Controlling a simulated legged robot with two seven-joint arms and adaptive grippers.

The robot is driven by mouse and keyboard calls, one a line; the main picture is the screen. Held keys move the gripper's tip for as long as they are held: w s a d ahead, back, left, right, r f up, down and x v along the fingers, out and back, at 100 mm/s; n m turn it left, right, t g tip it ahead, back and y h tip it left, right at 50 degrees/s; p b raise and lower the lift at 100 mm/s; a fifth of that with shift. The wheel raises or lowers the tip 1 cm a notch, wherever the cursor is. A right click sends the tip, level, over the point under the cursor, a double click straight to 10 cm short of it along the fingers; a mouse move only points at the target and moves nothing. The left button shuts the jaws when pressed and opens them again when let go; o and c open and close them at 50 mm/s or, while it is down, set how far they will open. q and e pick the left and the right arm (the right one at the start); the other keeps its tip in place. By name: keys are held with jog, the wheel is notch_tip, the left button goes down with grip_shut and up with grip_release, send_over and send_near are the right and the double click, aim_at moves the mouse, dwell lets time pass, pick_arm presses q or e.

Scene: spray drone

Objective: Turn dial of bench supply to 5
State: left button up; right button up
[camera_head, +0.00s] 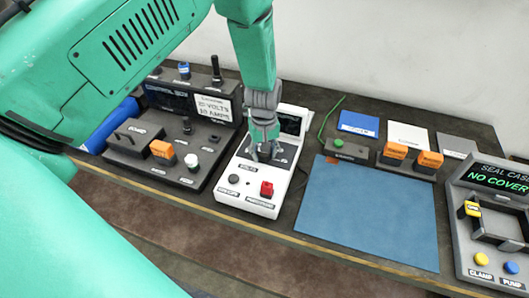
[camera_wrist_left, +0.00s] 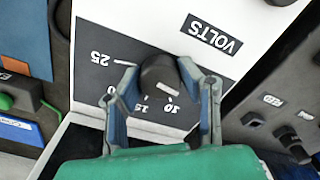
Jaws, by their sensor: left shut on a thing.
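The white bench supply (camera_head: 226,190) stands near the middle of the bench, with a small screen (camera_head: 291,123) at its back. My left gripper (camera_head: 264,152) comes down from above onto its dark dial panel. In the left wrist view the black dial (camera_wrist_left: 158,72) sits between the fingers of my left gripper (camera_wrist_left: 160,85), which are shut on it. A "VOLTS" label (camera_wrist_left: 212,33) is beside the dial. Numbers 25, 15 and 10 show upside down around it; the fingers hide part of the scale. A white mark (camera_wrist_left: 167,89) shows on the dial near the 10. My right gripper is not in view.
A dark button (camera_head: 234,178) and a red button (camera_head: 266,188) are on the supply's front. A black console (camera_head: 180,165) with an orange switch stands close on the left. A blue mat (camera_head: 370,215) lies to the right, before a grey case station (camera_head: 462,235).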

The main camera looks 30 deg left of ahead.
pick_arm(q)
jog(key=shift+w+r, duration=0.15)
jog(key=shift+w, duration=0.1)
jog(key=o, duration=0.9)
jog(key=shift+o, duration=1.2)
jog(key=shift+s, duration=0.1)
jog(key=shift+r, duration=0.1)
notch_tip(320, 180, up, 12)
jog(key=shift+f, duration=0.25)
